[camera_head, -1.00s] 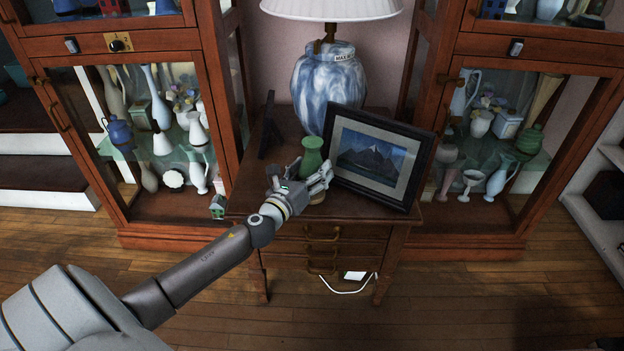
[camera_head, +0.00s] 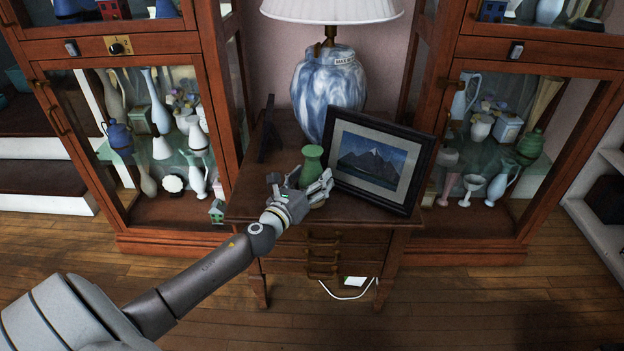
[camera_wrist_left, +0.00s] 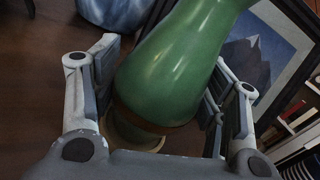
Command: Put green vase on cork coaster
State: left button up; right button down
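The green vase (camera_head: 311,165) is upright near the front of the small wooden cabinet top, between the fingers of my left gripper (camera_head: 300,188). I cannot tell whether the base touches the coaster. In the head view, the coaster is mostly hidden behind the gripper. My right gripper is not in view.
A framed mountain picture (camera_head: 372,160) leans close to the right of the vase. A blue-white lamp (camera_head: 328,88) stands behind it. A dark frame (camera_head: 268,130) stands back left. Glass curio cabinets (camera_head: 215,150) flank the small wooden cabinet (camera_head: 340,222).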

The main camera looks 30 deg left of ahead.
pick_arm(q)
jog(key=shift+o, duration=1.2)
jog(key=shift+r, duration=0.1)
